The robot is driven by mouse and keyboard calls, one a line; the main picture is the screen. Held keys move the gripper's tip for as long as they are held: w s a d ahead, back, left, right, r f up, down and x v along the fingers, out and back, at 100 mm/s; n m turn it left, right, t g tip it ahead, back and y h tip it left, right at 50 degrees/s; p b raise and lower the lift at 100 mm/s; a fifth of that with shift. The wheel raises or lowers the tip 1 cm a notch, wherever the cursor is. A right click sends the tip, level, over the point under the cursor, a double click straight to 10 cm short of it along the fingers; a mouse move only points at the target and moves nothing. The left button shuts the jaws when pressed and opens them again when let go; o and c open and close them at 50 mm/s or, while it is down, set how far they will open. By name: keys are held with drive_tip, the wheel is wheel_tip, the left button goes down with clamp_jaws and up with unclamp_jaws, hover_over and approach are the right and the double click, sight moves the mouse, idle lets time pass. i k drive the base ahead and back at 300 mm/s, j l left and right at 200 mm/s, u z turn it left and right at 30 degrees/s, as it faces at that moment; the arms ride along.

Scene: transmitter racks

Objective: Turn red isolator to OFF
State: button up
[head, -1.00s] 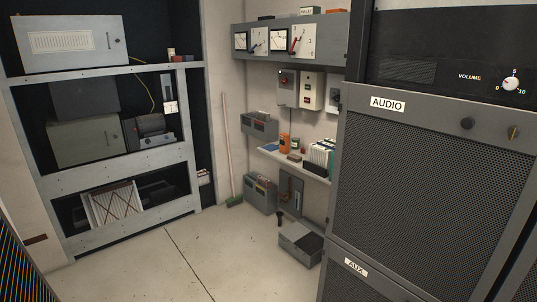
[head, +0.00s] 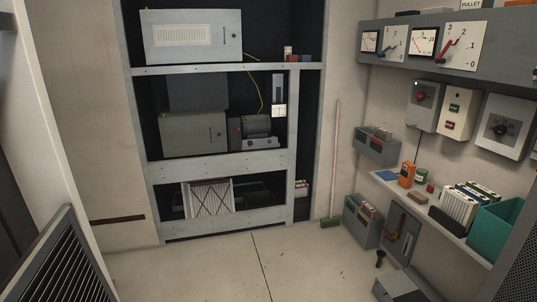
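No part labelled as the red isolator can be made out. Candidates are on the right wall: a grey box (head: 423,105) with a small red spot near a dark round part, a cream box (head: 455,112) with red buttons, and a pale grey box (head: 504,127) with a dark rotary knob. ON/OFF markings are too small to read. My gripper is not in view.
Grey boxes (head: 363,222) and a broom (head: 333,190) stand by the wall. An open rack (head: 225,167) stands behind. The middle floor (head: 240,268) is clear.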

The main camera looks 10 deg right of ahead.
sight(421, 95)
drive_tip(key=i+z, duration=0.1)
drive_tip(key=i, duration=0.55)
drive_tip(key=i+j+z, duration=0.15)
drive_tip(key=i, duration=0.5)
drive_tip(key=i+j+z, duration=0.1)
drive_tip(key=i, duration=0.55)
